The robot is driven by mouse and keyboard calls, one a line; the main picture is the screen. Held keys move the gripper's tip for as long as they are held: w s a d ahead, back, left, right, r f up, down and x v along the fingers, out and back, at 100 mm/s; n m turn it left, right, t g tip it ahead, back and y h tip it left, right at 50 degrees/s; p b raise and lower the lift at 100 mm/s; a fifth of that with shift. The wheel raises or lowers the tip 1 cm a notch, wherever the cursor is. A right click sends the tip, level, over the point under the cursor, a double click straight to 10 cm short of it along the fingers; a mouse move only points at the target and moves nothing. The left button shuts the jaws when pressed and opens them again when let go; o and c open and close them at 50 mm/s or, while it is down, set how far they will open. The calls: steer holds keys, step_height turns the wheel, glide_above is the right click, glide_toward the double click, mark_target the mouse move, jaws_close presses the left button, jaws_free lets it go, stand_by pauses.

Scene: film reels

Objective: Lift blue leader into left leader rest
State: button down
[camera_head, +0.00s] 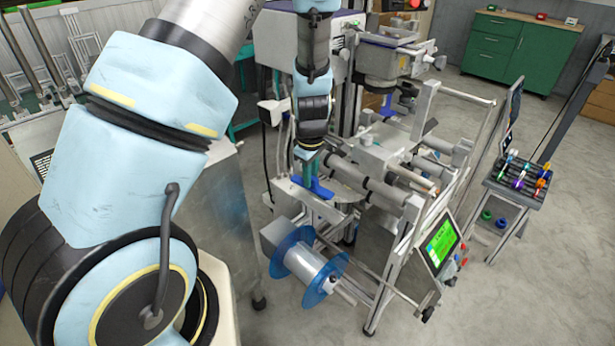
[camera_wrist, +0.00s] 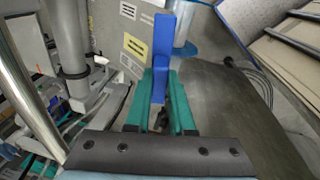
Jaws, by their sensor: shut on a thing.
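The blue leader (camera_wrist: 162,45) is a blue bar that stands out between the teal fingers of my gripper (camera_wrist: 163,85) in the wrist view. In the head view it shows as a blue piece (camera_head: 323,189) at the tip of my gripper (camera_head: 307,168). My gripper is shut on it and points down at the front left of the grey machine. I cannot pick out the left leader rest with certainty. I cannot tell whether the leader touches the machine.
A reel with clear blue flanges (camera_head: 302,266) sits below my gripper on the grey machine (camera_head: 372,160). A green screen (camera_head: 440,243) is at its front right. A small stand with colourful items (camera_head: 517,181) is at right. Open floor lies at the front right.

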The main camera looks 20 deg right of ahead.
steer(key=shift+w+d+f, duration=0.25)
steer(key=shift+w+d, duration=0.15)
steer(key=shift+d, duration=0.3)
steer(key=shift+w+d+f, duration=0.3)
steer(key=shift+w+d, duration=0.05)
steer(key=shift+d, duration=0.3)
steer(key=shift+w+d+f, duration=0.25)
steer(key=shift+w+d, duration=0.15)
steer(key=shift+d, duration=0.3)
steer(key=shift+f, duration=0.1)
stand_by(0.5)
